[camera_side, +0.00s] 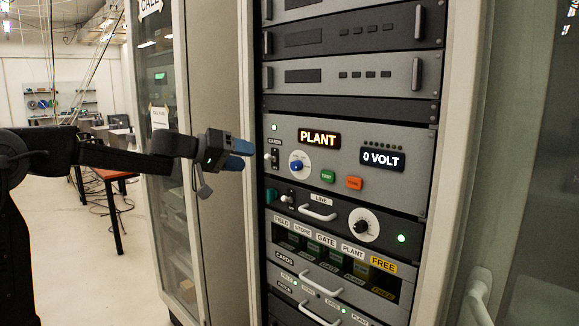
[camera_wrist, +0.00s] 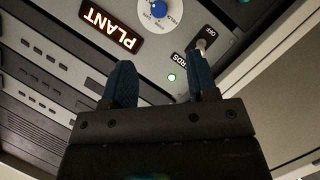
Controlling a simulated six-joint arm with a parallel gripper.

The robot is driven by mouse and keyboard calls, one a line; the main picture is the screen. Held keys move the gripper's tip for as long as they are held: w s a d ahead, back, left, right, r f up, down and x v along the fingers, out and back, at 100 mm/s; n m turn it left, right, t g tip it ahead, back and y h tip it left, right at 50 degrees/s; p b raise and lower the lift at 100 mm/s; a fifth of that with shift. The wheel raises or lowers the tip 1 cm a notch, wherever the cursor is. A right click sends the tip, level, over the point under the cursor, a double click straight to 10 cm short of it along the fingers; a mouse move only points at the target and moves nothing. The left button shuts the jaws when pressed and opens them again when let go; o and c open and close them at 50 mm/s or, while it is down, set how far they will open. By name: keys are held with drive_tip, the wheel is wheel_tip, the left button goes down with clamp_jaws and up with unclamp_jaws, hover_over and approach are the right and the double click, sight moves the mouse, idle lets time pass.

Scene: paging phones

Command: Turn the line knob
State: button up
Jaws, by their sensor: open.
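The panel labelled LINE (camera_side: 320,198) carries a black knob on a white dial (camera_side: 363,225), with a lit green lamp to its right. Above it, the PLANT panel (camera_side: 317,138) holds a blue knob on a white dial (camera_side: 297,165), which also shows at the top of the wrist view (camera_wrist: 158,9). My gripper (camera_side: 240,155) is open and empty, left of the rack in the side view. Its two blue fingers (camera_wrist: 162,82) are apart in the wrist view, with the PLANT panel beyond them. The black LINE knob is not in the wrist view.
Green (camera_side: 328,176) and orange (camera_side: 354,183) buttons and a 0 VOLT display (camera_side: 383,160) are to the right. A handle (camera_side: 317,212) projects beside the LINE knob.

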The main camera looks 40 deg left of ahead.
sight(293, 166)
drive_tip(key=x, duration=1.3)
drive_tip(key=shift+w+d, duration=0.1)
drive_tip(key=shift+d, duration=0.1)
drive_tip(key=c, duration=0.9)
